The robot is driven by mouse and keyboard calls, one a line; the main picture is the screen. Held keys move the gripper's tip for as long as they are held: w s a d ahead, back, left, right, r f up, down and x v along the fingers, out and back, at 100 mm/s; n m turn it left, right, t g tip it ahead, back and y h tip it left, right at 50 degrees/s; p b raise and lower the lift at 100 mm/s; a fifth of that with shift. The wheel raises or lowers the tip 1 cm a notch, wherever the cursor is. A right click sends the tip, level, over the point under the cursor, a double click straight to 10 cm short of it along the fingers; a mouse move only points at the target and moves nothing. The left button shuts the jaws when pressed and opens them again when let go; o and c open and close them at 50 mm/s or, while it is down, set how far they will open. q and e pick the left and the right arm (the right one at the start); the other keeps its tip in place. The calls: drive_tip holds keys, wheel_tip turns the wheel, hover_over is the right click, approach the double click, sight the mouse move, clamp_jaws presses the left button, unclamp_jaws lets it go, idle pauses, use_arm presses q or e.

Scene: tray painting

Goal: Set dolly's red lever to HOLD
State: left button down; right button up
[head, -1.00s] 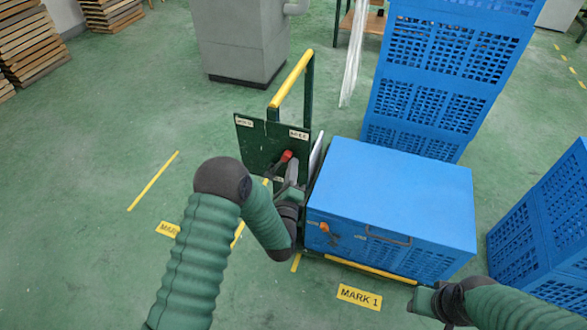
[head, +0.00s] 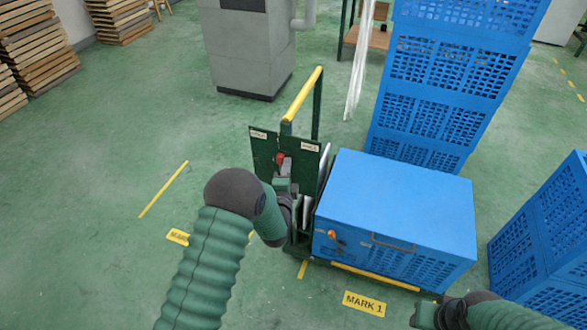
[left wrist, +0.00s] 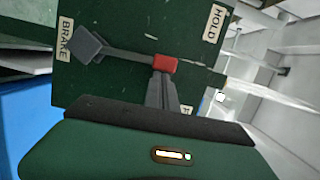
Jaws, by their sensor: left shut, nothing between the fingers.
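The dolly (head: 375,279) carries a large blue box. A dark green panel (head: 264,149) stands below its yellow handle. The lever's red end (head: 281,158) is in front of the panel. In the left wrist view the red end (left wrist: 166,64) sits on a dark rod from a grey block (left wrist: 90,45) beside the BRAKE label (left wrist: 65,40). The HOLD label (left wrist: 213,23) is at upper right, apart from the red end. A third label is mostly hidden. My left gripper (left wrist: 162,82) is shut and empty, its tips at the red end. My right gripper (head: 425,314) is low right, fingers unclear.
A blue box (head: 395,205) fills the dolly's deck. Tall blue crates (head: 430,100) stand behind, and another blue crate (head: 545,240) stands at right. A grey machine (head: 245,50) is at the back.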

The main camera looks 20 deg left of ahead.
sight(277, 160)
use_arm(q)
drive_tip(key=shift+a+r+n, duration=0.35)
drive_tip(key=shift+a+n, duration=0.5)
drive_tip(key=shift+n, duration=0.05)
drive_tip(key=shift+a+n+g+h+p, duration=0.3)
drive_tip(key=shift+a+n+g+p, duration=0.1)
drive_tip(key=shift+a+n, duration=0.4)
drive_tip(key=shift+a+f+n, duration=0.2)
drive_tip(key=shift+a, duration=0.4)
drive_tip(key=shift+a+f+n, duration=0.15)
drive_tip(key=shift+a+n, duration=0.05)
drive_tip(key=shift+a, duration=0.4)
drive_tip(key=shift+a, duration=0.1)
